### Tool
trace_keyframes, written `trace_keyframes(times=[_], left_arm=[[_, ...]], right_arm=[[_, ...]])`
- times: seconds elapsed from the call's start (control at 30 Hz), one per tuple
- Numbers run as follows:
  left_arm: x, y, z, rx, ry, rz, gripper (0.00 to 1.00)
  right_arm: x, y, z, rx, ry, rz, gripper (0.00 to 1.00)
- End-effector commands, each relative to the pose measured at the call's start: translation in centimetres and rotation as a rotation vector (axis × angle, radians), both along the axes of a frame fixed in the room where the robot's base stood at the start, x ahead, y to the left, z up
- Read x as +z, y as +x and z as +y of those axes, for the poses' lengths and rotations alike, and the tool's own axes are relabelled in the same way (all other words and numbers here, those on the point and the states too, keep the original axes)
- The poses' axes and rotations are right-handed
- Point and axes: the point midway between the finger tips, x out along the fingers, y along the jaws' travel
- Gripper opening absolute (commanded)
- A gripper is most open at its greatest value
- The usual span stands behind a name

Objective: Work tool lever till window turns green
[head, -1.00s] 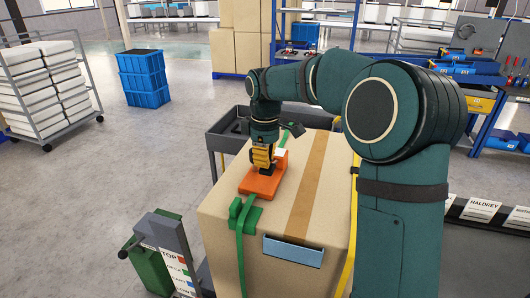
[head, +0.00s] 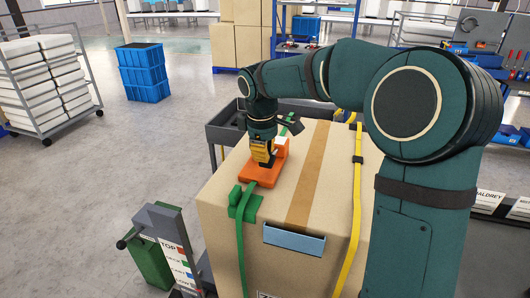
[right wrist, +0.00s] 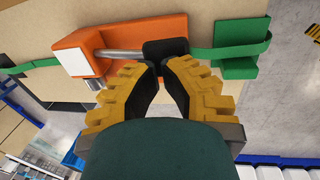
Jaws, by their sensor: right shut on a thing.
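An orange strapping tool (head: 258,178) sits on top of a large cardboard box (head: 225,190), on the green strap (head: 240,235). In the right wrist view the tool's orange body (right wrist: 125,38) has a metal lever rod (right wrist: 122,53) ending in a black grip (right wrist: 165,48). A block on the tool has a white face (right wrist: 77,63); no green shows on it. My right gripper (head: 264,160) is shut on the black grip; its yellow-and-black fingers (right wrist: 160,72) close in around it. My left gripper is not in view.
A green buckle block (head: 243,202) lies in front of the tool. A yellow strap (head: 356,205) runs over the box's right side. A dark cart (head: 228,122) stands behind, and a post with a label board (head: 170,245) at front left.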

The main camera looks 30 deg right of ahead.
Motion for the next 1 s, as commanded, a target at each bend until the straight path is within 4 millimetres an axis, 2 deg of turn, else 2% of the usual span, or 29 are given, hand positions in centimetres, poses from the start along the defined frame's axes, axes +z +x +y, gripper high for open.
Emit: trace_keyframes(times=[0.03, 0.2, 0.6, 1.0], left_arm=[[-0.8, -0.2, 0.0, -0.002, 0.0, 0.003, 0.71], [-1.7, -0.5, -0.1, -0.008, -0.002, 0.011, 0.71], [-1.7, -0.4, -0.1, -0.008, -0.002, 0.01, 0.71], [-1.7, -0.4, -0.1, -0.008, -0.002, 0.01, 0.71]], right_arm=[[-0.6, -0.2, 0.2, 0.004, -0.02, -0.017, 0.0], [-1.6, -0.4, 0.4, 0.001, -0.071, -0.06, 0.0], [-3.2, -0.7, 0.8, 0.0, -0.07, -0.056, 0.0], [-3.5, -0.8, 0.8, -0.001, -0.069, -0.054, 0.0]])
